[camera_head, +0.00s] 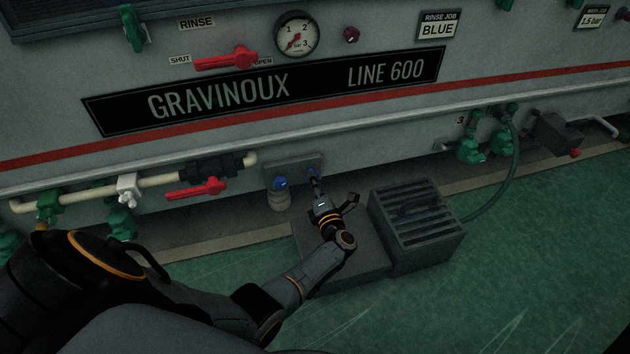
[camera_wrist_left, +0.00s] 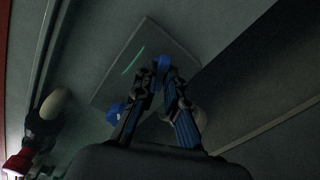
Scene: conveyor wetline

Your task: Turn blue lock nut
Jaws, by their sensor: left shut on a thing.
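A grey plate (camera_head: 295,166) low on the machine's wall carries two blue parts. My left gripper (camera_head: 315,184) reaches the right-hand one, which I take as the blue lock nut (camera_head: 313,171). In the left wrist view the fingertips (camera_wrist_left: 161,78) are closed around this lock nut (camera_wrist_left: 163,62), which shows between and just past them. The other blue part, a knob (camera_head: 281,183), sits to the left above a pale cup; it also shows in the left wrist view (camera_wrist_left: 115,112), beside the left finger. My right gripper is not in view.
A grey slotted box (camera_head: 418,222) stands right of my left arm, on or beside a low grey slab (camera_head: 345,262). Red-handled valves (camera_head: 197,187) and a pale pipe (camera_head: 90,192) are at left. The green floor (camera_head: 545,260) at right is mostly clear.

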